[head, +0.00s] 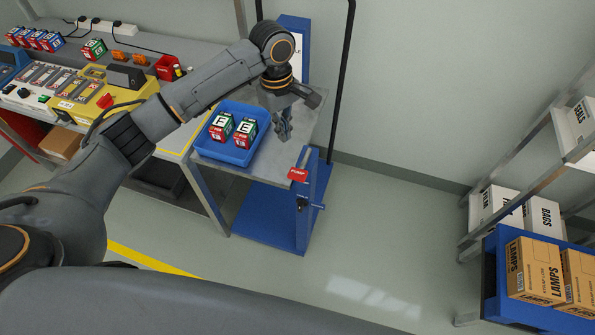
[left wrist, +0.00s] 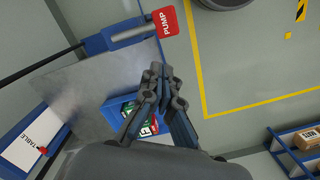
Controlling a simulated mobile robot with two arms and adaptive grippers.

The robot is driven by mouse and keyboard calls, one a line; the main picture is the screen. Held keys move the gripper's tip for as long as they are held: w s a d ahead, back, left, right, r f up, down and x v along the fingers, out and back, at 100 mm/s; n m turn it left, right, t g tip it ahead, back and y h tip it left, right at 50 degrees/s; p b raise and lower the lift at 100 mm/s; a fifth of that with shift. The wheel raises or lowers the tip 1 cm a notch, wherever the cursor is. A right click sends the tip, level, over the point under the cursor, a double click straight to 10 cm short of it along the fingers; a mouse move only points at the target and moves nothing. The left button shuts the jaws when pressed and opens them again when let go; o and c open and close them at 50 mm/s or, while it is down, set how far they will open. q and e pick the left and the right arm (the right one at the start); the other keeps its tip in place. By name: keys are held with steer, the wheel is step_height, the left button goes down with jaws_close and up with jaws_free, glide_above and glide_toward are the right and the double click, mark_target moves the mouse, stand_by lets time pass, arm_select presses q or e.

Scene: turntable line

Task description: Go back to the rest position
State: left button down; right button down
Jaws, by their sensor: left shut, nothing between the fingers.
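My left gripper (head: 285,133) is shut and empty. It hangs over the right part of the grey table top, just right of the blue tray (head: 229,158). In the left wrist view its fingertips (left wrist: 158,72) are together in the middle. The tray holds two small cubes marked with letters, a left cube (head: 220,126) and a right cube (head: 244,132). The left wrist view shows part of the tray (left wrist: 117,105) and cubes behind the fingers. My left arm reaches in from the left across the head view. My right gripper is in neither view.
A red PUMP handle (head: 298,174) sticks out at the blue lift table's (head: 270,216) front right. A bench with a yellow device (head: 112,92) and several cubes stands at the left. A blue cart with LAMPS boxes (head: 536,270) stands at the right. The middle floor is clear.

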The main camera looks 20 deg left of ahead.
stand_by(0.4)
arm_select(q)
steer(key=s+d+f+m, duration=0.2)
steer(key=s+d+f, duration=0.1)
steer(key=s+d+f+m+h, duration=0.1)
steer(key=s+d+f+m, duration=0.2)
steer(key=s+f, duration=0.1)
steer(key=shift+s+d+t, duration=0.15)
steer(key=shift+d+t, duration=0.25)
steer(key=s+d+f+m+t+h, duration=0.1)
steer(key=s+d+f+m, duration=0.2)
steer(key=s, duration=0.4)
steer(key=s+a+m+t+y, duration=0.25)
steer(key=s+a+m, duration=0.25)
steer(key=s+a, duration=0.8)
step_height(320, 180, down, 29)
steer(key=g+b, duration=0.1)
steer(key=b, duration=0.4)
steer(key=s+a+f+g+b, duration=0.1)
steer(key=s+f+b, duration=0.1)
steer(key=s+f, duration=0.7)
steer(key=s+a+f+b, duration=0.1)
steer(key=s+f+b, duration=0.1)
steer(key=s+f, duration=0.7)
step_height(320, 180, down, 4)
steer(key=shift+a+r+g, duration=0.1)
steer(key=shift+a+g, duration=0.15)
steer(key=shift+g, duration=0.1)
